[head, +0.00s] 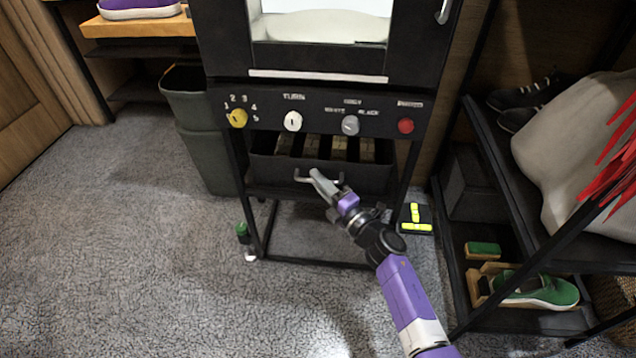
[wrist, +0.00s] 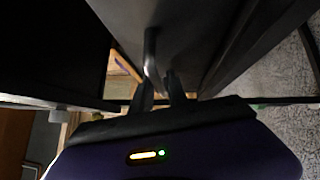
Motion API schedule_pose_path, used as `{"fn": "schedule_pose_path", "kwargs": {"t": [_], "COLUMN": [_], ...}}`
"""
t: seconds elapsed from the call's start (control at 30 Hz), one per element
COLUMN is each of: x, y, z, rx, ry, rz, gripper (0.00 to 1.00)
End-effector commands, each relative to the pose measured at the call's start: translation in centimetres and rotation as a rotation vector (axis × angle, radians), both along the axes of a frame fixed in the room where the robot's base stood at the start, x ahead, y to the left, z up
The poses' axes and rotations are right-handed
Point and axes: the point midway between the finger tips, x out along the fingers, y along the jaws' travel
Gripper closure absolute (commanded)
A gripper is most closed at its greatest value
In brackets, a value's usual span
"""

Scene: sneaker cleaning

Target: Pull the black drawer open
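The black drawer (head: 280,172) sits under the control panel of the black cabinet, with its front facing me. Several brown and dark items show inside over its top edge. Its metal bar handle (head: 303,178) is at the middle of the front. My gripper (head: 322,182) is at the handle, reaching up from the lower right. In the wrist view, the handle (wrist: 150,45) runs down to the two dark fingertips (wrist: 160,85). A gap shows between the fingers, and the handle's lower end is at this gap. Whether the fingers touch it is unclear.
The panel (head: 330,113) above carries yellow, white, grey and red knobs. A dark bin (head: 205,150) stands at the left. A rack (head: 465,250) with a green shoe (head: 540,292) stands at the right. The carpet (head: 150,260) in front is mostly clear.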

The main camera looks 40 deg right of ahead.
Motion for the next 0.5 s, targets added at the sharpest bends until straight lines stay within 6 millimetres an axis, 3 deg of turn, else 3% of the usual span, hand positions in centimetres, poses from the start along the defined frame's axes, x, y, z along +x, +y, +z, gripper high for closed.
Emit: {"fn": "schedule_pose_path", "kwargs": {"t": [0.27, 0.4, 0.5], "x": [0.27, 0.26, 0.25], "y": [0.05, 0.05, 0.04], "z": [0.04, 0.04, 0.03], "rx": [0.000, 0.000, 0.000], "ry": [0.000, 0.000, 0.000], "rz": [0.001, 0.001, 0.000], "gripper": [0.80, 1.00, 1.00]}}
